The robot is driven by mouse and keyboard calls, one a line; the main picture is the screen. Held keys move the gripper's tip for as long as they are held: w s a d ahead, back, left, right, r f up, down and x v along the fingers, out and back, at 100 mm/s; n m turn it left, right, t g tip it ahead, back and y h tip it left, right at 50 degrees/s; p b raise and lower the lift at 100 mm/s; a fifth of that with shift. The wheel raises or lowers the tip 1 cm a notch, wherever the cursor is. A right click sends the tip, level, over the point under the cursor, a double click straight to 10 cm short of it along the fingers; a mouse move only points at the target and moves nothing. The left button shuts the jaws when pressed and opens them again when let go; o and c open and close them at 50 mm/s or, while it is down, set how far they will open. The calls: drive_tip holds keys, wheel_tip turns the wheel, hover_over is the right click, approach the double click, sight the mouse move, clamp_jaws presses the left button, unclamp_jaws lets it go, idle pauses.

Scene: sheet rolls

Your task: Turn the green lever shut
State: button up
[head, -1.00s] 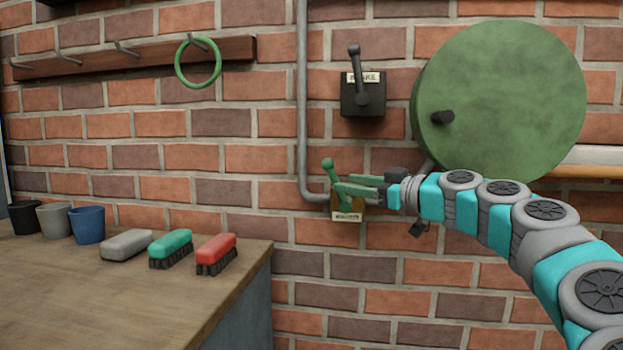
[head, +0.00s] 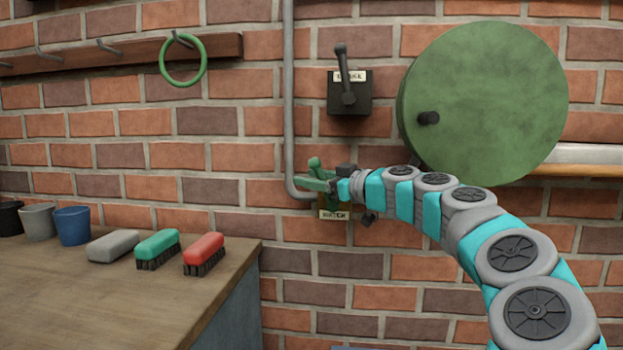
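The green lever (head: 314,163) stands roughly upright on a small brass-coloured box (head: 334,208) on the brick wall, beside the grey pipe. The box carries a pale label that is hard to read. My gripper (head: 312,180) comes from the right with its green fingers level with the lever's shaft, just below its knob. The fingers overlap the lever in the head view and hide its lower part. Their colour blends with the lever, so I cannot tell whether they are closed on it or only around or beside it.
A second, dark lever (head: 345,75) on a black box is above. A large green disc (head: 485,105) with a black knob is on the right. The grey pipe (head: 288,100) runs close to the left. A bench (head: 110,290) with brushes and cups stands at lower left.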

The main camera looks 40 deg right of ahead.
clamp_jaws()
idle(1.2)
